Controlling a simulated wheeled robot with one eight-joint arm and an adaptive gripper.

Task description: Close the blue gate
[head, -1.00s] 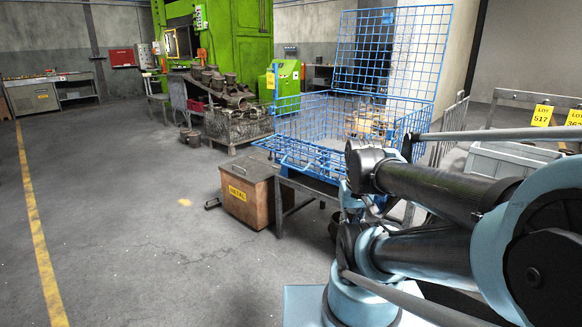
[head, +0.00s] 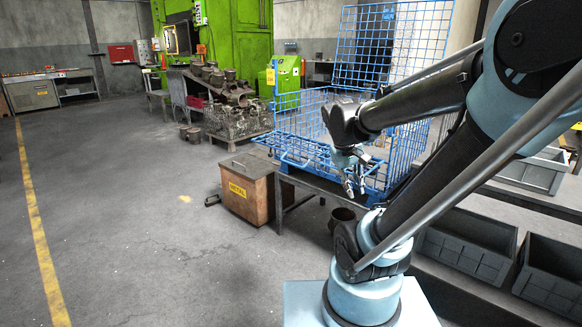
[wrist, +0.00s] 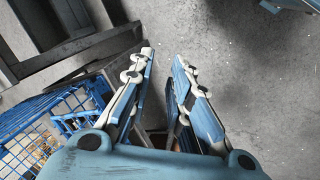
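A blue wire cage (head: 300,110) stands on a low dark metal table. A tall blue mesh panel (head: 362,45) stands upright at its back, and a blue mesh flap (head: 290,146) hangs tilted outward along its front edge. I cannot tell from the frames which panel is the gate. My gripper (head: 352,182) is near the front right of the cage, partly hiding it. In the wrist view my gripper (wrist: 163,58) has its two fingers apart with nothing between them. Blue cage mesh (wrist: 50,125) shows at the lower left there, beside the fingers and apart from them.
A brown box marked METAL (head: 247,188) stands on the floor left of the cage table. Grey bins (head: 465,245) are at the right. The floor at left is open, with a yellow line (head: 35,210).

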